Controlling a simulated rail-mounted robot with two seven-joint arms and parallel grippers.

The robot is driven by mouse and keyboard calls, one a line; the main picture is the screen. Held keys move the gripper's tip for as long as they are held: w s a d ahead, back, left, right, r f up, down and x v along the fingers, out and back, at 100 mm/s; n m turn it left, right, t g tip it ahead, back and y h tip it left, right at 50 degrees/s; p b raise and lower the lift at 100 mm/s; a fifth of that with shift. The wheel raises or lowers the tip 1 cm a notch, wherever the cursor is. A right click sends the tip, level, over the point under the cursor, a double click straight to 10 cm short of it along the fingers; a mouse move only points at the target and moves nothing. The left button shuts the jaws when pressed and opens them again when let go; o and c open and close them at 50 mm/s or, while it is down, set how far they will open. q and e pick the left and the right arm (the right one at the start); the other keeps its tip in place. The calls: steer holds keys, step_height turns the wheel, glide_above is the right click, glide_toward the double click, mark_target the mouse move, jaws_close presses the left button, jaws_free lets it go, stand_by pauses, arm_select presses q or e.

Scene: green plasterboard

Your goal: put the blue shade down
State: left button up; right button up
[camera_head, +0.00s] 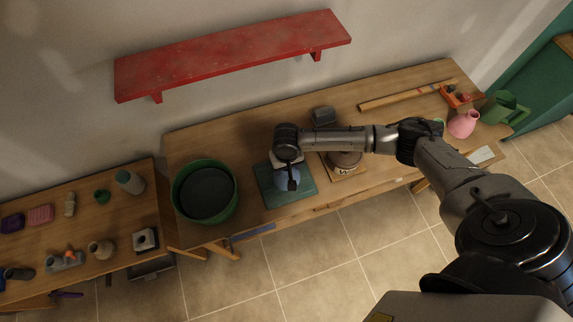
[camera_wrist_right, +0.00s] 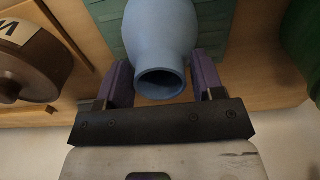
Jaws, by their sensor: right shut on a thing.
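The blue shade (camera_head: 287,178) is a rounded, vase-like piece, over the green mat (camera_head: 306,192) on the wooden workbench. In the right wrist view the shade (camera_wrist_right: 160,35) has its narrow round neck opening towards the camera, with the green mat (camera_wrist_right: 112,38) behind it. My right gripper (camera_head: 290,180) is above the mat; in its wrist view the purple fingers (camera_wrist_right: 162,80) stand on both sides of the neck, shut on it. I cannot tell whether the shade touches the mat. The gripper hides part of it from the head. My left gripper is not in view.
A large green tub (camera_head: 233,200) stands left of the mat. A brown round object on a wooden block (camera_head: 345,168) stands to its right, under my arm. A dark grey block (camera_head: 323,115) lies behind. A red shelf (camera_head: 230,55) hangs on the wall. A pink jug (camera_head: 463,124) stands far right.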

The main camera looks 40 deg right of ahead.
steer(key=o, duration=1)
